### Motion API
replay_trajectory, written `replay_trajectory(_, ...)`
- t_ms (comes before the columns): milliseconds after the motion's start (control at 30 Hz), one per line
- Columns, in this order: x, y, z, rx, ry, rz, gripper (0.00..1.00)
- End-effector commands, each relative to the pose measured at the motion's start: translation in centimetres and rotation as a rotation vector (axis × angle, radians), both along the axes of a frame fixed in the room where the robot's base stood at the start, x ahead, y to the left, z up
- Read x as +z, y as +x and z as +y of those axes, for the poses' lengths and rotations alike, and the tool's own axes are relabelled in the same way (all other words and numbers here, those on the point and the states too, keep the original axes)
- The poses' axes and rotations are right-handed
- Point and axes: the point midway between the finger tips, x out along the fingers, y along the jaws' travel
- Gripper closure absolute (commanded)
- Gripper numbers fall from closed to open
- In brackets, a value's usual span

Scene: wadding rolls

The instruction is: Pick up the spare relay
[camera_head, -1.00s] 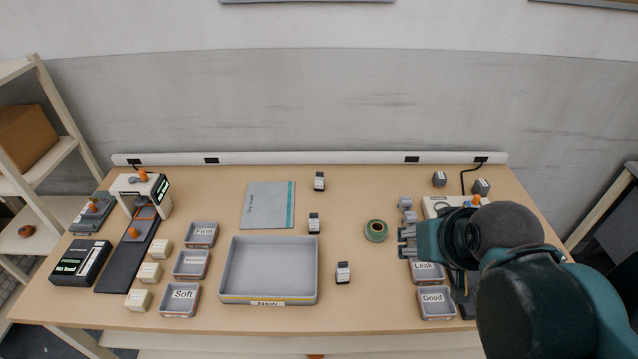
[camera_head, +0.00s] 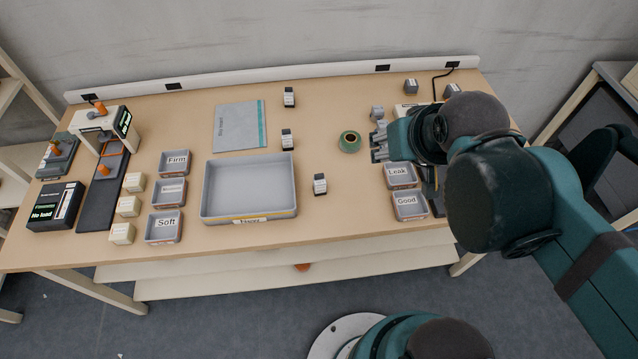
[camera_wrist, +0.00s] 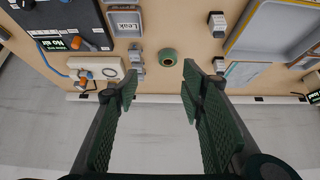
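Three small black-and-white labelled blocks that look like relays stand on the table: a back one (camera_head: 289,97), a middle one (camera_head: 287,140) and a front one (camera_head: 320,184). I cannot tell which of them, if any, is the spare relay. Two of these blocks show right of centre in the wrist view, one higher (camera_wrist: 218,21) and one lower (camera_wrist: 219,65). My gripper (camera_head: 379,143) is over the right part of the table, right of all three blocks. In the wrist view my gripper (camera_wrist: 158,82) has its fingers wide apart with nothing between them.
A green tape roll (camera_head: 349,141) lies just left of my gripper. Grey fittings (camera_head: 377,113) stand behind it. Bins marked Leak (camera_head: 401,171) and Good (camera_head: 409,207) are on the right. A large grey tray (camera_head: 204,190) is in the middle. Test devices (camera_head: 55,207) stand far left.

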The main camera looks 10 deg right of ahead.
Motion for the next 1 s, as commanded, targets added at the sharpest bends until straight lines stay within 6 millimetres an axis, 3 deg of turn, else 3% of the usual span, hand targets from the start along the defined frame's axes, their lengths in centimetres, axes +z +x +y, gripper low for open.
replay_trajectory(567,0.0,0.1,0.1,-0.009,0.009,0.006,0.61)
replay_trajectory(1000,-1.0,2.2,2.0,-0.18,0.145,0.097,0.61)
